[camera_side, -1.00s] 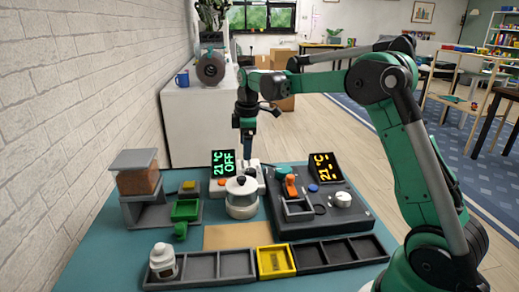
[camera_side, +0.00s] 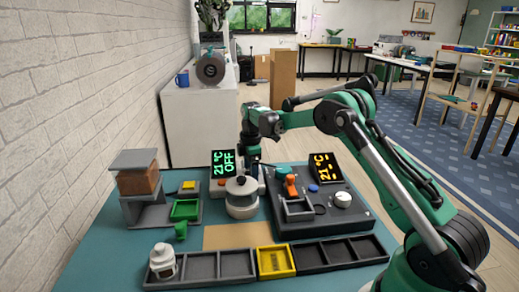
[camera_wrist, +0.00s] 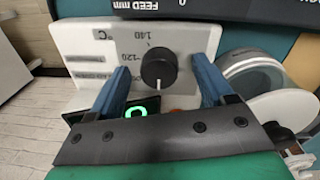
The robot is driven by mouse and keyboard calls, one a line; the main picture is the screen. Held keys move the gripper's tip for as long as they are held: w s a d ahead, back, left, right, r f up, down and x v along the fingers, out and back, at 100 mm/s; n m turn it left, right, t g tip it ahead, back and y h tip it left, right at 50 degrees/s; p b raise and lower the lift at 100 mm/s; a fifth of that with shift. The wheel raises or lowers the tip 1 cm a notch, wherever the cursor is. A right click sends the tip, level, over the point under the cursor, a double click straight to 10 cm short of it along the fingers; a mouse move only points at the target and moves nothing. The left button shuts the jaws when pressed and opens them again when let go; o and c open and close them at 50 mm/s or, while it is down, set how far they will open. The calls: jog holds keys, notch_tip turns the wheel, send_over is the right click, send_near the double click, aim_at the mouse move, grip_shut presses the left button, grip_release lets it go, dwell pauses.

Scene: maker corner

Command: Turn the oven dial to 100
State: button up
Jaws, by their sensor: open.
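The oven dial (camera_wrist: 158,70) is a round black knob with a white pointer line. It sits on a white panel (camera_wrist: 90,40) marked °C, with 120 and 140 readable beside the dial. The line points toward the bottom of the wrist view. My gripper (camera_wrist: 160,76) is open, with one blue finger on each side of the dial; I cannot tell whether they touch it. In the side view my gripper (camera_side: 255,164) is low at the white unit, whose green display (camera_side: 223,163) reads 21 °C OFF. The dial is hidden there.
A white lidded pot (camera_side: 241,198) stands close in front of the unit. To its right is a dark unit (camera_side: 300,222) with a yellow 21 °C display and a white knob. A divided tray (camera_side: 340,252) lies along the front. A brown board (camera_side: 228,237) lies flat behind it.

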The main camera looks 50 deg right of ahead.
grip_shut()
jog(key=shift+m, duration=0.3)
jog(key=m, duration=0.4)
jog(key=shift+m+g, duration=0.3)
jog(key=shift+m, duration=2.2)
grip_release()
